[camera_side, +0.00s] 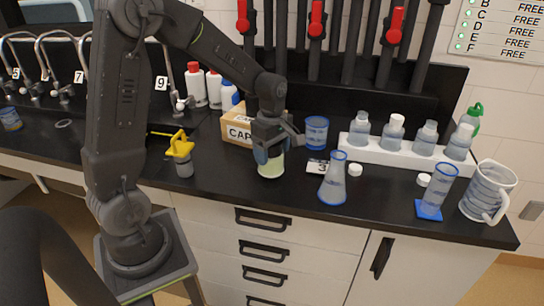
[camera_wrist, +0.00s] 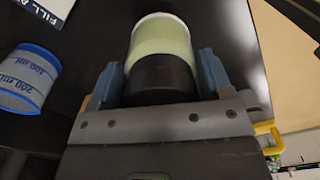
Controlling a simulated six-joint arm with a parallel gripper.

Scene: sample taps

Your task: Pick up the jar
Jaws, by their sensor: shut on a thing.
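The jar (camera_side: 271,167) has a pale green body and stands upright at the counter, in front of the cardboard box. In the wrist view the jar (camera_wrist: 162,38) shows its pale green body with a black lid towards me. My gripper (camera_side: 270,152) comes down on it from above. In the wrist view the blue fingers of my gripper (camera_wrist: 160,80) are shut on the jar, one on each side of the black lid. Whether the jar's base touches the counter I cannot tell.
A blue-marked beaker (camera_side: 316,131) stands close by at the right, also in the wrist view (camera_wrist: 25,80). A conical flask (camera_side: 333,180) is further right. The box (camera_side: 238,127) is behind, a yellow-topped item (camera_side: 181,152) left. A white rack (camera_side: 385,154) holds several bottles.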

